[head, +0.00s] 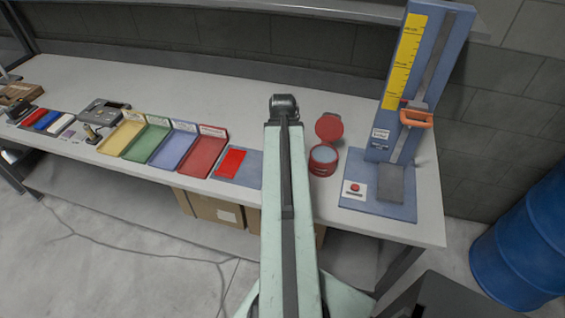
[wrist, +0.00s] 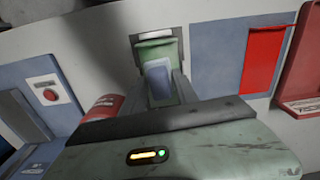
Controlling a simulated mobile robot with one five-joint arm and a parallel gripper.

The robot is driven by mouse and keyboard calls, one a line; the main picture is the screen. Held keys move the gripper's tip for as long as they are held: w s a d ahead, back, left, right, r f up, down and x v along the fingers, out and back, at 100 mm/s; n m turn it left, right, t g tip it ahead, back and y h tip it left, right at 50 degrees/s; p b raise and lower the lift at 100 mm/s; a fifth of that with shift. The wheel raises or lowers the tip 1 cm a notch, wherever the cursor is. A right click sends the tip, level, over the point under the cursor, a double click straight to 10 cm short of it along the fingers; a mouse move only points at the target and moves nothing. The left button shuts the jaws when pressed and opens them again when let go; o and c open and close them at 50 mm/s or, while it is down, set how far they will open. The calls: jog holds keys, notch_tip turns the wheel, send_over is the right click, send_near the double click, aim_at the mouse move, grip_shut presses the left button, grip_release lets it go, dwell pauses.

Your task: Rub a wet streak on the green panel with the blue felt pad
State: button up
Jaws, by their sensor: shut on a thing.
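My gripper (wrist: 163,88) is in the wrist view, its two fingers shut on the blue felt pad (wrist: 158,76). No wet streak can be made out on the visible part of the panel. In the head view my arm reaches over the bench and hides the panel and the pad; the fingers do not show there.
The bench (head: 345,205) has a round red tin (head: 323,172) with its lid up, right of my arm. A tall blue stand (head: 425,70) is further right. Left are a red plate (head: 231,162) on a blue-grey mat and several coloured trays (head: 205,165). A blue barrel (head: 525,245) stands on the floor.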

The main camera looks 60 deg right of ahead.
jog(key=shift+r, duration=0.6)
jog(key=shift+r, duration=0.1)
notch_tip(320, 180, up, 3)
jog(key=p, duration=0.3)
jog(key=shift+p, duration=0.3)
jog(key=shift+f, duration=0.25)
jog(key=shift+f+b, duration=0.5)
jog(key=shift+b, duration=0.3)
jog(key=shift+r, duration=0.15)
